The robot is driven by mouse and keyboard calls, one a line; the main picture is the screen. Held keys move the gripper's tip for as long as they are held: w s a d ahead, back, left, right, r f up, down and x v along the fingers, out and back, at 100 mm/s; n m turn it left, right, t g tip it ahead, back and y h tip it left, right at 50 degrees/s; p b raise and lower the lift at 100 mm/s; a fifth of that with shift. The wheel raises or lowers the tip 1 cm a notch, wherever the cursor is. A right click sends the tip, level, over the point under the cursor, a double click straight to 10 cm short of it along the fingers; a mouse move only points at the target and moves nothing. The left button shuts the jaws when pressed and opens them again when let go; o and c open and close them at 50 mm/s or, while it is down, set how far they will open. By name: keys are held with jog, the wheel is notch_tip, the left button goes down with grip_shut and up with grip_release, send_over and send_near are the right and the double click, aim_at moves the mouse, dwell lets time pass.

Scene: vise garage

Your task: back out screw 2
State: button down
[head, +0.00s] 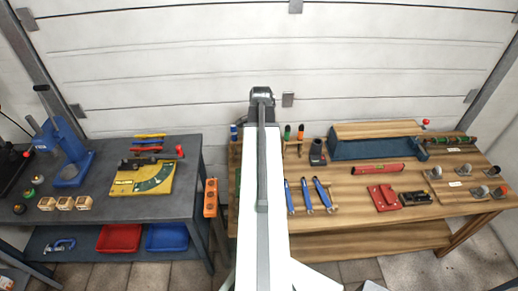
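I cannot make out any screw or a number 2 mark in the head view; screws are too small to tell or hidden. A rack of upright tools (294,138) with coloured handles, possibly screwdrivers, stands at the back of the wooden bench. My white arm runs up the middle of the view and ends in a dark joint near the back wall. It hides part of the wooden bench. My gripper cannot be made out, so its hold and opening do not show.
The wooden bench (340,222) holds a blue-sided box (375,150), a red level (377,169), blue-handled tools (306,196), a red block (384,198) and round metal pieces (467,170). The grey bench (110,207) holds a blue press (68,150) and a yellow-green plate (145,177).

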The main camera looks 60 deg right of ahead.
jog(key=shift+s, duration=0.1)
jog(key=shift+f+b, duration=0.4)
jog(key=shift+f, duration=0.05)
jog(key=shift+f+b, duration=0.45)
jog(key=shift+b, duration=0.05)
dwell(1.6)
jog(key=shift+a+r, duration=0.15)
dwell(0.8)
jog(key=shift+r+p, duration=0.2)
jog(key=shift+p, duration=0.15)
dwell(0.7)
